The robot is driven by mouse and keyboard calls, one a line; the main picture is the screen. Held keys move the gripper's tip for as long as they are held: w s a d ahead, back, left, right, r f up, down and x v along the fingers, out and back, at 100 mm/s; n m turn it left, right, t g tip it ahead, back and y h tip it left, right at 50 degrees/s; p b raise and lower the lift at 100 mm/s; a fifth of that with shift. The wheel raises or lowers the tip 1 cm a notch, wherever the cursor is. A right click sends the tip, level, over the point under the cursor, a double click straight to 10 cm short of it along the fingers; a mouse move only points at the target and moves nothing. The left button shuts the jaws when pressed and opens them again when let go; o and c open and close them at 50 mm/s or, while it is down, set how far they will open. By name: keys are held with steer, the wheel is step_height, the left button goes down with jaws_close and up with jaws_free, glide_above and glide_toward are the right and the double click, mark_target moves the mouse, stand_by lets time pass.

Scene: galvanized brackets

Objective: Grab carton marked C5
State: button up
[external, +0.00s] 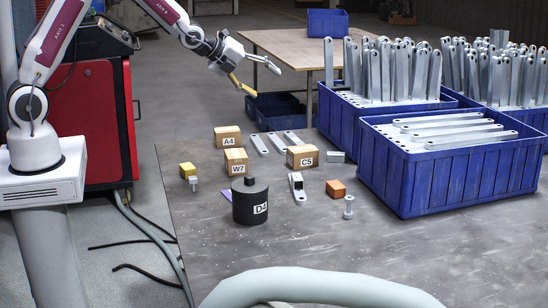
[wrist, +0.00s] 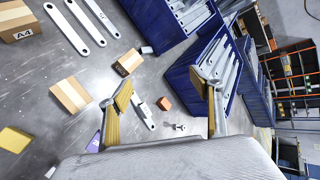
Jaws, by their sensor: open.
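The carton marked C5 (external: 302,157) is a small brown box standing on the grey table, its label facing the external camera. In the wrist view, the carton (wrist: 128,63) lies above my left fingertip, with a dark marking on its near side. My gripper (external: 256,78) is open and empty, high above the table, up and to the left of the carton in the external view. In the wrist view its two yellowish fingers (wrist: 168,94) are spread wide with nothing between them touching.
Cartons A4 (external: 228,137) and W7 (external: 236,162) stand left of C5. A black cylinder marked D4 (external: 250,203), an orange block (external: 336,188), a bolt (external: 348,207) and brackets (external: 298,190) lie nearby. Blue crates (external: 440,185) of brackets stand at right.

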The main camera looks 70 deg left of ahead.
steer(key=w+a+f+m+t, duration=0.1)
steer(key=w+a+f+m, duration=0.15)
steer(key=f, duration=0.25)
steer(key=w+a+f+m, duration=0.1)
steer(key=w+f+m, duration=0.3)
steer(key=f, duration=0.2)
steer(key=m+t, duration=0.2)
steer(key=m, duration=0.4)
glide_toward(292, 150)
steer(key=shift+h, duration=0.3)
steer(key=w, duration=0.2)
steer(key=w+a, duration=0.1)
steer(key=w, duration=0.3)
steer(key=shift+a+f, duration=0.15)
steer(key=shift+a, duration=0.1)
steer(key=shift+a+f+m, duration=0.1)
steer(key=shift+f+m, duration=0.25)
steer(key=shift+f, duration=0.3)
steer(key=shift+x, duration=1.25)
steer(key=shift+w+f, duration=0.1)
steer(key=shift+w+d+f, duration=0.1)
steer(key=shift+w+f, duration=0.35)
steer(key=shift+w, duration=0.2)
steer(key=shift+w+d+f, duration=0.15)
steer(key=shift+w+f, duration=0.25)
steer(key=shift+w, duration=0.25)
steer(key=shift+x, duration=1.05)
